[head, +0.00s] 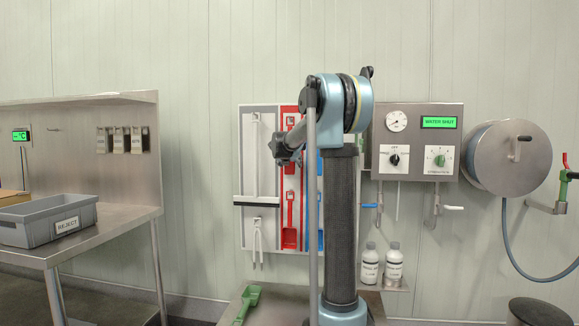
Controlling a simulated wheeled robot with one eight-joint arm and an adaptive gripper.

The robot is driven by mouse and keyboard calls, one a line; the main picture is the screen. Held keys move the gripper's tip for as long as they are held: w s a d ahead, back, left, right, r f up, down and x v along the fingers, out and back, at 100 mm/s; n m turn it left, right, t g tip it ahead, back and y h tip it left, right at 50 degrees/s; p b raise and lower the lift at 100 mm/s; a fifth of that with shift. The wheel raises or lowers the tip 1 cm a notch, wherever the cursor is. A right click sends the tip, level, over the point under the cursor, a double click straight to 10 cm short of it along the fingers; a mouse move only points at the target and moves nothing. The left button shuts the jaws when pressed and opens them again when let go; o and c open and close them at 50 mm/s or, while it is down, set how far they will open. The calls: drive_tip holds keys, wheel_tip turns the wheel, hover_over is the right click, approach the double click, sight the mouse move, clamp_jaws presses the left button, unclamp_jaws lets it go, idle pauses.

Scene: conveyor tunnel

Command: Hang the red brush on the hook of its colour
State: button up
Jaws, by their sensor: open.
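A tool board (262,112) hangs on the wall, with white, red and blue panels side by side. The red panel (290,180) has a pale hook (290,121) near its top, with no tool seen hanging there. Lower on the red panel hangs a red scoop (289,238). I cannot make out a red brush; my arm hides part of the board. My gripper (279,152) is small in the picture, in front of the red and white panels. It is open, and I see nothing held in it.
A green tool (249,298) lies on the steel table (274,317) below my arm. A steel bench (120,225) with a grey REJECT bin (30,229) stands at left. White bottles (393,264), a control box (442,163) and a hose reel (505,165) are at right.

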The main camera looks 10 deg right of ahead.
drive_tip(key=shift+s, duration=0.1)
drive_tip(key=v, duration=1.1)
drive_tip(key=shift+s+a+r, duration=0.2)
drive_tip(key=shift+s, duration=0.1)
